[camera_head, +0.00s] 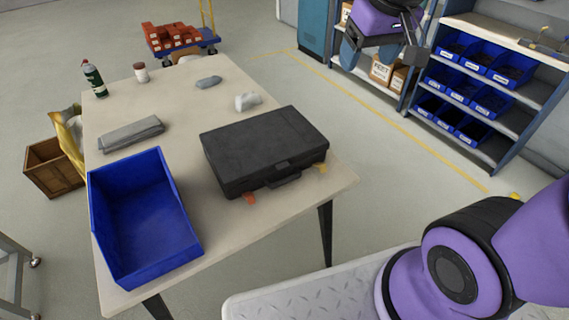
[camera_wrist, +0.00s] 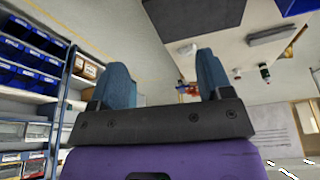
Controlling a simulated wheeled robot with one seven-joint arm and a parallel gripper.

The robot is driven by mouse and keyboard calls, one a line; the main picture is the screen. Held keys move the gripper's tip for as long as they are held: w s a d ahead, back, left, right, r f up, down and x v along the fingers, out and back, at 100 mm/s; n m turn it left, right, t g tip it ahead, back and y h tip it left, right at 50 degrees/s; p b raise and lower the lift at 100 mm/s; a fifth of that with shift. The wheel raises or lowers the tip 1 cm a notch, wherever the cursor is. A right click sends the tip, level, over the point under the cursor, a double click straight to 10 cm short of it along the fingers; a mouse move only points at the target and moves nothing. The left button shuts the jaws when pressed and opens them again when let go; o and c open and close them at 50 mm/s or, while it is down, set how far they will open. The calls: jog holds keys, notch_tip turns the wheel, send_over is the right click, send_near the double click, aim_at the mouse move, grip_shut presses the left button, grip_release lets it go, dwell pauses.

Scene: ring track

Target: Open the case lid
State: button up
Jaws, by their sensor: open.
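The black case (camera_head: 262,142) lies on the table with its lid shut. Its handle and a latch (camera_head: 284,167) face the table's near right edge. In the wrist view the case (camera_wrist: 180,15) appears at the top, upside down and partly cut off. My gripper (camera_head: 374,40) is raised at the top of the head view, to the right of the case and well apart from it. In the wrist view its blue fingers (camera_wrist: 165,85) stand apart with nothing between them.
A blue bin (camera_head: 145,220) stands left of the case on the table (camera_head: 235,225). A shelf with blue bins (camera_head: 490,60) stands at right.

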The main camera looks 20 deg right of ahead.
jog(key=w+a+f+g, duration=0.2)
jog(key=w+a+f, duration=0.3)
jog(key=w+f, duration=0.55)
jog(key=n+g, duration=0.2)
send_near(285, 167)
jog(key=shift+s+f, duration=0.1)
jog(key=shift+f, duration=4.15)
jog(key=shift+r, duration=0.1)
jog(key=c, duration=1.3)
